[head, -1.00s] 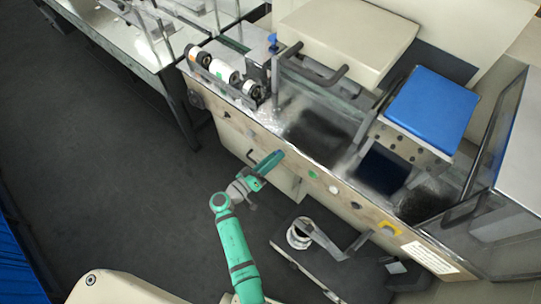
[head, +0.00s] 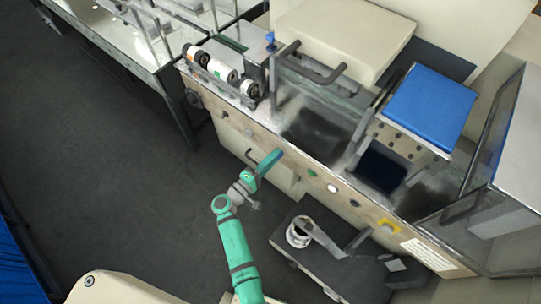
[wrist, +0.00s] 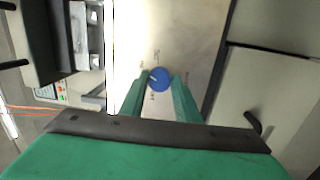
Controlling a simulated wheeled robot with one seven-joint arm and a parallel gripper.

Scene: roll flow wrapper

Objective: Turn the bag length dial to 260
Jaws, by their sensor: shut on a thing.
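The blue round dial (wrist: 159,79) is on the pale front panel of the machine in the wrist view. It has a light pointer line, and small printed labels surround it that are too small to read. My green gripper (wrist: 161,77) has one finger on each side of the dial and is shut on it. In the head view my gripper (head: 272,158) reaches the machine's front panel, and it hides the dial there.
The front panel (head: 235,120) also carries a green button (head: 311,173) and several other knobs to the right. A dark handle (wrist: 253,122) sticks out at the right in the wrist view. Rollers (head: 222,70) stand on top of the machine. Open floor lies left.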

